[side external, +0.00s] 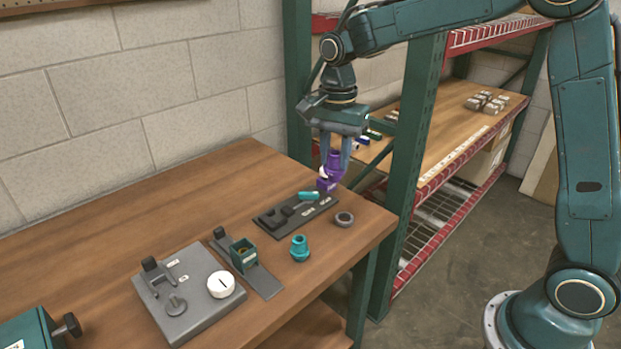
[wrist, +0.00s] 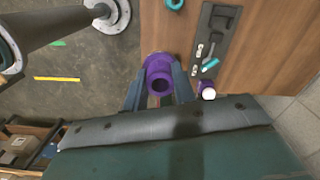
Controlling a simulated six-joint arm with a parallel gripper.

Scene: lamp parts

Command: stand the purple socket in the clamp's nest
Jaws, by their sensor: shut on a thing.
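My gripper (side external: 337,168) is shut on the purple socket (side external: 333,160) and holds it above the table's far right part. In the wrist view the socket (wrist: 160,76) sits between the fingers (wrist: 160,97), its round opening facing the camera. A teal hollow block (side external: 243,255) on a dark base plate with a black knob (side external: 220,232) looks like the clamp with its nest. It stands in the middle of the table, well to the left and nearer the camera than my gripper. The clamp is not seen in the wrist view.
A purple piece with a white part (wrist: 207,91) is near the dark plate (side external: 272,220), which carries a teal piece (side external: 309,196). A ring (side external: 344,218) and a teal socket (side external: 300,248) stand nearby. A grey fixture (side external: 188,300) with a white dial is front left. The table's back left is clear.

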